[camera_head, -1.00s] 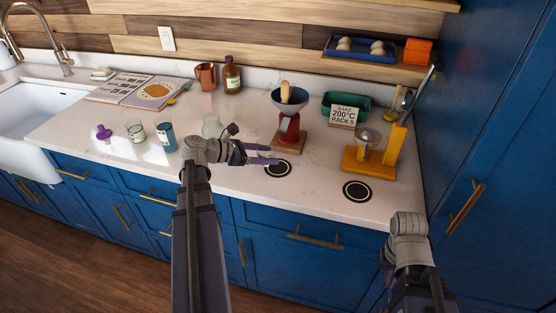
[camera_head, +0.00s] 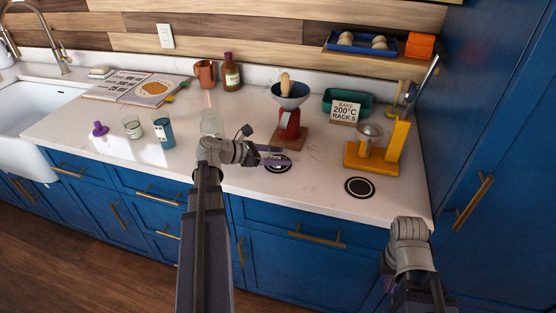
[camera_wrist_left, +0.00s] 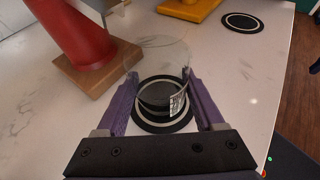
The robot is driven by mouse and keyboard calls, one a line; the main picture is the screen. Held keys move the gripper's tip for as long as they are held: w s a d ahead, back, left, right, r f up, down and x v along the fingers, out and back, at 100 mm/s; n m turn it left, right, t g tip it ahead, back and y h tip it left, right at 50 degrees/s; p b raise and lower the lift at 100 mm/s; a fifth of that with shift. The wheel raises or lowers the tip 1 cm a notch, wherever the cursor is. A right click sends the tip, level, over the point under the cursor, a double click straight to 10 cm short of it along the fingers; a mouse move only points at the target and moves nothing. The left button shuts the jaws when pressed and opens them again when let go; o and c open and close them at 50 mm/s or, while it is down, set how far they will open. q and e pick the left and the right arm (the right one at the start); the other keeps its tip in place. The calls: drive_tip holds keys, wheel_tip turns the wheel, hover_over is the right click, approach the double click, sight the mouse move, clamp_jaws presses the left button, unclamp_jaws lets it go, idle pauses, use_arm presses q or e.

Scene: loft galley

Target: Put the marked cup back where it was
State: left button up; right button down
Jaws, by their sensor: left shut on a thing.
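My left gripper (camera_head: 277,159) is over the left black disc with a white ring (camera_head: 278,167). In the left wrist view, its purple fingers (camera_wrist_left: 160,103) are shut on a clear glass cup (camera_wrist_left: 160,58) with a small black-and-white mark on its side. The cup shows upright over the ringed disc (camera_wrist_left: 150,126); I cannot tell whether its base touches it. In the head view the cup is hard to make out at the fingers. My right arm comes in at the lower right, but its fingers are not in view.
A red scale (camera_head: 290,124) on a wooden base stands just behind the gripper. A yellow stand (camera_head: 398,146) and a second ringed disc (camera_head: 360,187) are to the right. A clear jar (camera_head: 211,122), a blue cup (camera_head: 163,132) and a small glass (camera_head: 132,127) stand left.

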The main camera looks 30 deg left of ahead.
use_arm(q)
drive_tip(key=shift+f, duration=0.15)
drive_tip(key=o, duration=1.4)
drive_tip(key=shift+r, duration=0.2)
drive_tip(key=shift+s+a+r, duration=0.1)
drive_tip(key=shift+r, duration=0.15)
drive_tip(key=p+v, duration=0.4)
drive_tip(key=v, duration=0.6)
drive_tip(key=shift+s+a, duration=0.15)
drive_tip(key=shift+a, duration=0.05)
drive_tip(key=shift+s+a+r+p, duration=0.15)
drive_tip(key=shift+s+a+p, duration=0.2)
drive_tip(key=shift+s, duration=0.1)
